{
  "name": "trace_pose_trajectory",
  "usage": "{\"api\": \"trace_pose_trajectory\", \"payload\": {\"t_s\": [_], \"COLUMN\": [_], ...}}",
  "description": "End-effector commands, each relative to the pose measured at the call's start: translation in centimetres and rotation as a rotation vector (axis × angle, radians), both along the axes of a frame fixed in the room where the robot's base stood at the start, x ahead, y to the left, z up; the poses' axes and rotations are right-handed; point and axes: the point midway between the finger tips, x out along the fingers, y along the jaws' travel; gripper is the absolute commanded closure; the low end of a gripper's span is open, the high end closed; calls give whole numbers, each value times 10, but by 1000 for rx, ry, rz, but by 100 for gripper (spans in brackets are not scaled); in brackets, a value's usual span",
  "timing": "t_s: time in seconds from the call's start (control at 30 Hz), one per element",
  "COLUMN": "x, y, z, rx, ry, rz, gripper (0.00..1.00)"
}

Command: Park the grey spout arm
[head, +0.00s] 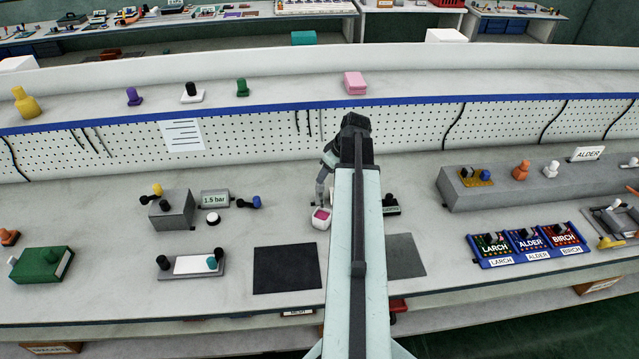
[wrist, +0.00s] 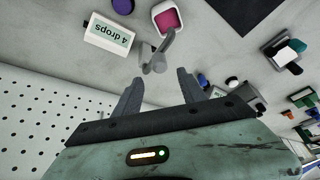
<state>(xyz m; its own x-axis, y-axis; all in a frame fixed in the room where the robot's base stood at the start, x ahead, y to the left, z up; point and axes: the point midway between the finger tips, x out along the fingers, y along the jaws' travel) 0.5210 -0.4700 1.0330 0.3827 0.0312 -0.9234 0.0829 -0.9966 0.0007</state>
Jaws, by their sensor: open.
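In the wrist view, the grey spout arm (wrist: 156,52) stands just beyond my fingertips, roughly in line with the gap between them. Its far end reaches to the edge of a white cup (wrist: 168,18) with a pink inside. My gripper (wrist: 159,85) is open and nothing is between its jaws. In the head view, the cup (head: 320,218) stands just in front of my gripper (head: 322,190). There the spout arm is hard to tell apart from my gripper's grey fingers, and my own arm hides what lies to the right.
A white block labelled "4 drops" (wrist: 108,36) stands beside the spout. In the head view, a "1.5 bar" box (head: 215,199) and a grey block (head: 172,210) stand to the left. A dark mat (head: 287,270) lies in front. The perforated backboard (head: 260,135) is behind.

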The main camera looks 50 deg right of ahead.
Motion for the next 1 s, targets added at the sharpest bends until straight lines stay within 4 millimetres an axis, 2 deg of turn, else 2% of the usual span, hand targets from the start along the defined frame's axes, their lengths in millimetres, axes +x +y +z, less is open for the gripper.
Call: {"api": "trace_pose_trajectory", "payload": {"t_s": [0.3,0.4,0.7,0.73,0.9,1.0], "x": [20,26,29,29,29,29], "y": [2,3,4,4,4,4], "z": [-55,-67,-68,-68,-68,-68], "rx": [0,0,0,0,0,0], "ry": [1,1,1,1,1,1], "rz": [1,1,0,0,1,1], "gripper": [52,52,52,55,100,100]}}
